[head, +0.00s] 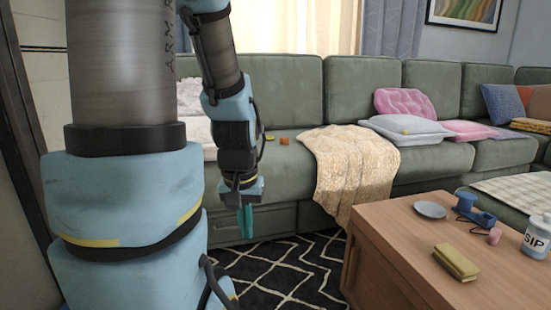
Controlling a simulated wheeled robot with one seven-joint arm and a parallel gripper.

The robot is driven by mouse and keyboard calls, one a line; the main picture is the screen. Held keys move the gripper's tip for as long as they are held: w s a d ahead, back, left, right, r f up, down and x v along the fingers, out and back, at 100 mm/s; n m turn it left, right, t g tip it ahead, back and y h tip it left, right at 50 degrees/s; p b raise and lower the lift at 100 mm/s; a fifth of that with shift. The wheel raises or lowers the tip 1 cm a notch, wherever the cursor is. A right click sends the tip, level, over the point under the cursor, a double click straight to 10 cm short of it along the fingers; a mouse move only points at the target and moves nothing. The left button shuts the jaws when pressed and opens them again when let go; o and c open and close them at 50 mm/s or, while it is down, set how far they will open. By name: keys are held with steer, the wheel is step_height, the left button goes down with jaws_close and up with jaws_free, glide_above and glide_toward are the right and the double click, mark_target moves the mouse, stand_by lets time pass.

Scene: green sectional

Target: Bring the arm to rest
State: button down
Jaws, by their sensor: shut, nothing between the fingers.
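My arm fills the left of the head view, with blue and dark metal links. Its forearm hangs down in front of the green sofa (265,185). My gripper (245,222) is at its lower end, with teal fingers pointing down and closed together. Nothing shows between the fingers. The gripper hangs in free air in front of the sofa's lower front, left of the wooden table, and appears to touch nothing.
A wooden table (395,235) at the right holds a grey plate (430,210), a blue object (473,210), a yellow sponge-like block (456,262) and a white bottle (537,238). A beige blanket (350,165) drapes over the sofa. A black patterned rug (290,265) covers clear floor.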

step_height(320, 180, up, 35)
steer(key=p, duration=3.4)
steer(key=shift+a+f, duration=0.2)
steer(key=shift+a, duration=0.05)
steer(key=shift+s+d, duration=0.15)
